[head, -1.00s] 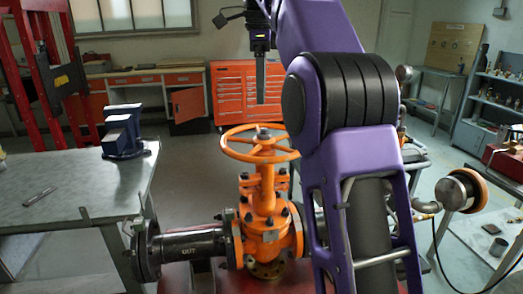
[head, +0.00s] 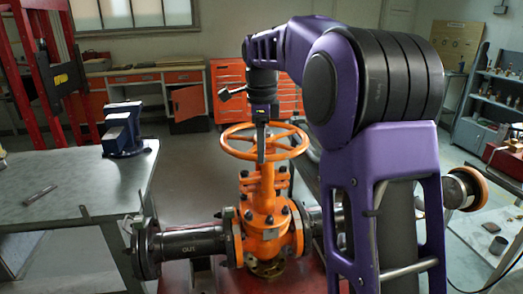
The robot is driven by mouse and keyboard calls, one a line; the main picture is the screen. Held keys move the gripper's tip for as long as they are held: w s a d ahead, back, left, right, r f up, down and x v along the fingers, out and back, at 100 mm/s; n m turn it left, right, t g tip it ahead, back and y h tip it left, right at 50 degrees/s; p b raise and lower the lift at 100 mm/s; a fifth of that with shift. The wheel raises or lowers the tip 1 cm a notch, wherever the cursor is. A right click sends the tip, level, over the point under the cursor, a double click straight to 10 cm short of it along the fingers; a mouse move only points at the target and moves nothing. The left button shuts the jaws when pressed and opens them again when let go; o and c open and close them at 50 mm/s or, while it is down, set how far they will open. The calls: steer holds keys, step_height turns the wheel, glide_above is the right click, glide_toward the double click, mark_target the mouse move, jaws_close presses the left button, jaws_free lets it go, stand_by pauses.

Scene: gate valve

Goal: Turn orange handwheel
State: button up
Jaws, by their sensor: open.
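The orange handwheel (head: 236,154) sits level on top of the orange gate valve (head: 265,215) in the middle of the head view. My gripper (head: 261,158) points straight down at the wheel, its dark body just above the rim and its grey finger overlapping the wheel's middle in the picture. The finger hides the hub and part of the near rim. The jaws are open, but one finger hides the other. I cannot tell whether the finger touches the wheel.
Dark flanged pipe (head: 190,243) runs left from the valve. A metal workbench (head: 70,185) with a blue vise (head: 124,132) stands at left. An orange tool cabinet (head: 228,78) is behind. Shelves (head: 485,105) stand at far right. Floor behind the valve is clear.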

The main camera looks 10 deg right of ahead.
steer(key=shift+f, duration=0.45)
jaws_close()
stand_by(1.2)
